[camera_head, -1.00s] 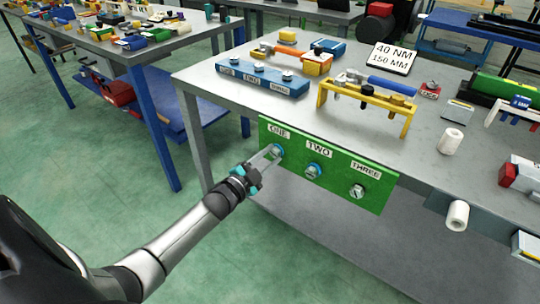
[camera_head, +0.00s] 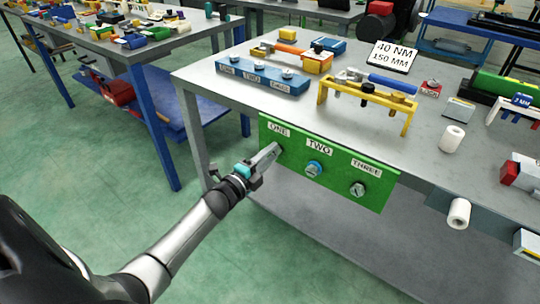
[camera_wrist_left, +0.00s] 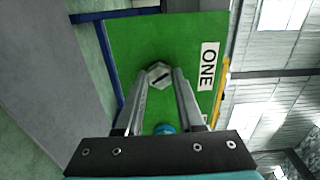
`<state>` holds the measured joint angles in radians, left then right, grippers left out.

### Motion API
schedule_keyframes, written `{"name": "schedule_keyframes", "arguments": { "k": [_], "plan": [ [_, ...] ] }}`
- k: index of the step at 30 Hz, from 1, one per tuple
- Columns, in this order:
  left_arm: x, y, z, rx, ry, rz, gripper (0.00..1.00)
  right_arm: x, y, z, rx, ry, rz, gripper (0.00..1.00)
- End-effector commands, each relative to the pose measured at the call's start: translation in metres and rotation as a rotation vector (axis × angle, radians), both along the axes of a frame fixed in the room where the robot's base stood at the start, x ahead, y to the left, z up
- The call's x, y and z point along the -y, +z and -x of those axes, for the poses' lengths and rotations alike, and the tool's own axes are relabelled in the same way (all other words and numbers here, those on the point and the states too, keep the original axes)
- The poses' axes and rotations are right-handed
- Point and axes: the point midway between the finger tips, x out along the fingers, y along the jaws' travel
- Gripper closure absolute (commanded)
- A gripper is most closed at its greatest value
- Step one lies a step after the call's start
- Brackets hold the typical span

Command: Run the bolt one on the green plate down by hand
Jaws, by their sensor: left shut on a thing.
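The green plate (camera_head: 335,178) hangs on the front edge of the grey table, with labels ONE, TWO and THREE. My left gripper (camera_head: 277,149) is at the plate just below the label ONE and hides the bolt there in the head view. In the left wrist view the green plate (camera_wrist_left: 140,40) is close ahead, and bolt one (camera_wrist_left: 159,75), a grey hex head with a dark mark across it, sits between the two fingertips of my left gripper (camera_wrist_left: 160,78). The fingers are shut on it. Bolt three (camera_head: 357,188) is grey. My right gripper is out of view.
A blue block (camera_head: 262,76) with several bolts and a yellow stand (camera_head: 368,102) are on the table. A sign (camera_head: 393,58) reads 40 NM, 150 MM. White rolls (camera_head: 459,213) are at the right. The floor (camera_head: 120,215) at left is clear.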

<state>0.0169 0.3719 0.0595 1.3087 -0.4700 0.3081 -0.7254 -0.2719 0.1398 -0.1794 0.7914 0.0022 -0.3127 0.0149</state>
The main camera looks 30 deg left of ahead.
Motion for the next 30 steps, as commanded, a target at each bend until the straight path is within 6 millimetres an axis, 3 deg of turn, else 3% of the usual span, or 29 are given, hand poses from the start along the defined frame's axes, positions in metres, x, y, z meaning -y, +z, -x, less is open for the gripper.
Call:
{"name": "schedule_keyframes", "arguments": {
  "k": [16,17,24,30],
  "plan": [
    [0.0011,-0.0056,0.0030,-0.009,-0.002,-0.022,1.00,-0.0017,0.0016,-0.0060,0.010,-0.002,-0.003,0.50],
    [0.0011,-0.0055,0.0030,-0.009,-0.001,-0.021,0.60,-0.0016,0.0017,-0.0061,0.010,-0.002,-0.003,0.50],
    [0.0005,-0.0031,0.0016,-0.004,-0.001,-0.020,0.33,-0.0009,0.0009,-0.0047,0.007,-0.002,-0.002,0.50],
    [0.0003,-0.0017,0.0010,-0.001,0.000,-0.021,0.32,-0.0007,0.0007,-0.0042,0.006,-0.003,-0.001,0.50]
  ]
}}
